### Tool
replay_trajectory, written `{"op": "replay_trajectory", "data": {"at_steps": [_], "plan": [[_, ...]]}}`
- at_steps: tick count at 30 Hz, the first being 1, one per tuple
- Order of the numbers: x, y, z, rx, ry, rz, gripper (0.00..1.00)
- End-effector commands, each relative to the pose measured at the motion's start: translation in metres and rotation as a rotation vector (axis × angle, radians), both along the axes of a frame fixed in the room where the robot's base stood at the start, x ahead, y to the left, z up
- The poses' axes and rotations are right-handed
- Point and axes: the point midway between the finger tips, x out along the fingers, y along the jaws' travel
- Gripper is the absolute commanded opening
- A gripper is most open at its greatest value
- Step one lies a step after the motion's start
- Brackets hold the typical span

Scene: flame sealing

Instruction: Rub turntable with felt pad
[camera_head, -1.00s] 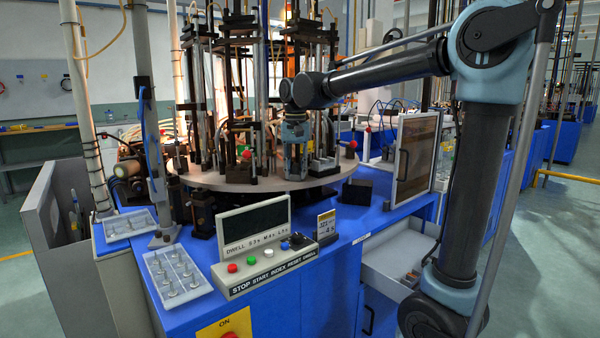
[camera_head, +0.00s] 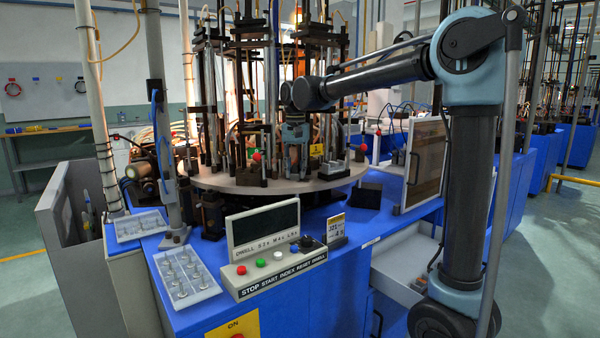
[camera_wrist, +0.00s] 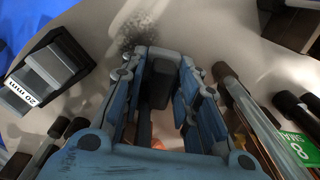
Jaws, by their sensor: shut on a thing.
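The turntable (camera_head: 235,184) is a round, pale, flat disc on the blue machine. Its surface also fills much of the wrist view (camera_wrist: 225,35). A dark speckled smudge (camera_wrist: 136,30) marks the surface just beyond my fingertips. My gripper (camera_head: 294,160) points down over the front right part of the turntable, among upright fixtures. In the wrist view my gripper (camera_wrist: 165,62) is shut on a dark grey block, which looks like the felt pad (camera_wrist: 163,66). The pad is low at the surface beside the smudge. I cannot tell whether they touch.
A block marked 20 mm (camera_wrist: 45,75) stands left of my gripper. A control console (camera_head: 275,268), white trays (camera_head: 185,277) and an open drawer (camera_head: 400,265) lie in front.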

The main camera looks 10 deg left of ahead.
Motion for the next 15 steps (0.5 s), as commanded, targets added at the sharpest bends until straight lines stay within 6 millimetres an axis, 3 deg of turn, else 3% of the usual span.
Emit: {"op": "replay_trajectory", "data": {"at_steps": [7,15], "plan": [[0.006,-0.006,0.002,0.0,0.0,-0.002,0.1],[-0.002,-0.016,0.001,-0.001,0.0,-0.001,0.1]]}}
